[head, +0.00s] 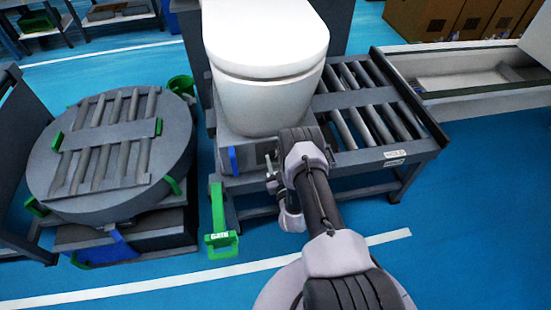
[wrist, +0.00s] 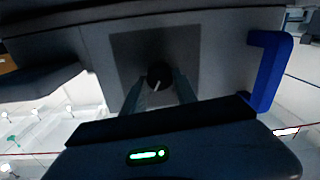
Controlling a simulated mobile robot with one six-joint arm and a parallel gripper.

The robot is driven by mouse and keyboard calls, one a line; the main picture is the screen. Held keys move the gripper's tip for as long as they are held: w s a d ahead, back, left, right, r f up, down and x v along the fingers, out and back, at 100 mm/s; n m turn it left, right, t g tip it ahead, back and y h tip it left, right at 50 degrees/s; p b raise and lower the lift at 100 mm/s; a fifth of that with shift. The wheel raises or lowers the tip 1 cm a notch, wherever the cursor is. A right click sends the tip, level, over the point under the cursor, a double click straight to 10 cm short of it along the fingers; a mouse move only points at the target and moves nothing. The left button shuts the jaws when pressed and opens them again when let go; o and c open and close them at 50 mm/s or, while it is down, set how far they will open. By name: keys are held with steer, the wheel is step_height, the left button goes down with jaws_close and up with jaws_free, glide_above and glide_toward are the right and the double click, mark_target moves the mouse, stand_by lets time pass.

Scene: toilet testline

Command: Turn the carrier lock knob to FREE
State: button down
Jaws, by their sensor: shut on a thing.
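The carrier lock knob (wrist: 158,76) is a round black knob with a pale pointer line, set on a dark square plate (wrist: 125,50) on the carrier's face in the wrist view. My gripper (wrist: 159,88) has its two fingers on either side of the knob and is shut on it. The pale line points down and slightly left in that picture. No FREE or LOCK lettering can be read. In the head view my arm hides the knob, and my gripper (head: 273,178) is at the front of the carrier (head: 250,150) under the white toilet (head: 265,60).
A blue handle (wrist: 268,72) sticks out to the right of the knob in the wrist view. In the head view a green GATE handle (head: 220,225) stands left of my arm. A round roller turntable (head: 110,150) is at left, a roller conveyor (head: 370,110) at right. Blue floor is clear in front.

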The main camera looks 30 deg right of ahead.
steer(key=n+p, duration=0.1)
steer(key=n, duration=0.2)
steer(key=n+p, duration=0.2)
steer(key=n, duration=0.1)
steer(key=shift+a+r, duration=0.15)
steer(key=n+p, duration=0.1)
steer(key=n, duration=0.2)
steer(key=shift+w+n, duration=0.1)
steer(key=shift+n, duration=0.2)
steer(key=shift+a+f+n+p, duration=0.15)
steer(key=shift+n+p, duration=0.45)
steer(key=shift+n, duration=1)
steer(key=c, duration=1)
jaws_free()
steer(key=shift+f+g, duration=0.1)
steer(key=shift+g, duration=0.2)
steer(key=shift+o, duration=0.2)
steer(key=shift+f, duration=0.1)
